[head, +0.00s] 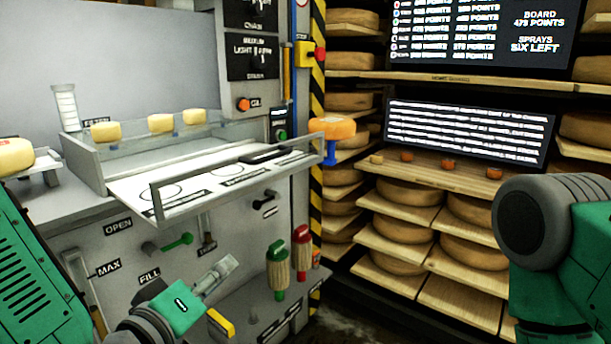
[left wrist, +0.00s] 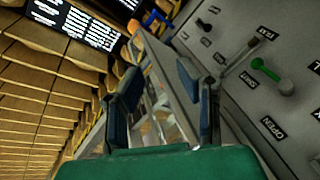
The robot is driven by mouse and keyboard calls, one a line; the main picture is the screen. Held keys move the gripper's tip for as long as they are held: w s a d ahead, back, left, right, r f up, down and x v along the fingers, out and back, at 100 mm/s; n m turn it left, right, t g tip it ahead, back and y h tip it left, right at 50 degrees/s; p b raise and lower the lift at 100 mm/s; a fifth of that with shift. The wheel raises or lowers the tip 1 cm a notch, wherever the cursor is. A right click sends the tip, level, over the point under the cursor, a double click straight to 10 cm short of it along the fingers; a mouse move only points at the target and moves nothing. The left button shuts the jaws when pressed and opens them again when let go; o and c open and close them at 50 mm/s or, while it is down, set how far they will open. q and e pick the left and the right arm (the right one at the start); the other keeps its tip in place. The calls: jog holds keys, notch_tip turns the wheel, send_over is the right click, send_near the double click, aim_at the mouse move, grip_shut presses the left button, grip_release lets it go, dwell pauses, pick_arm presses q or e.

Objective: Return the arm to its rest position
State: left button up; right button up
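My left arm comes in from the lower left of the head view. Its gripper (head: 217,273) is in front of the grey machine's lower front panel, below the tray. In the left wrist view the two dark fingers of the left gripper (left wrist: 160,78) stand apart with nothing held between them. The machine's front and shelves show beyond them. My right arm (head: 560,255) shows at the right edge of the head view as a dark round joint and green link. Its gripper is out of view.
Yellow cheese blocks (head: 160,123) sit above the tray. Wooden shelves with cheese wheels (head: 405,193) stand at the right.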

pick_arm(q)
jog(key=s+a+f+m+g+y+p, duration=0.15)
jog(key=s+f+g, duration=0.3)
jog(key=f, duration=0.55)
jog(key=s+a+f+m+g+y, duration=0.1)
jog(key=s+a+f+m+g, duration=0.3)
jog(key=f, duration=0.7)
jog(key=s+a+f+g+y, duration=0.1)
jog(key=s+a+f+g, duration=0.1)
jog(key=s, duration=0.4)
jog(key=s+a+f+m+g+y, duration=0.1)
jog(key=s+a+f+g, duration=0.1)
jog(key=s+a+f, duration=0.2)
jog(key=s+a+f+g+y+p, duration=0.1)
jog(key=s+a+f+g, duration=0.1)
jog(key=s+f, duration=0.3)
jog(key=s+a, duration=0.1)
jog(key=s, duration=0.2)
jog(key=shift+a+g, duration=0.25)
jog(key=shift+g, duration=0.1)
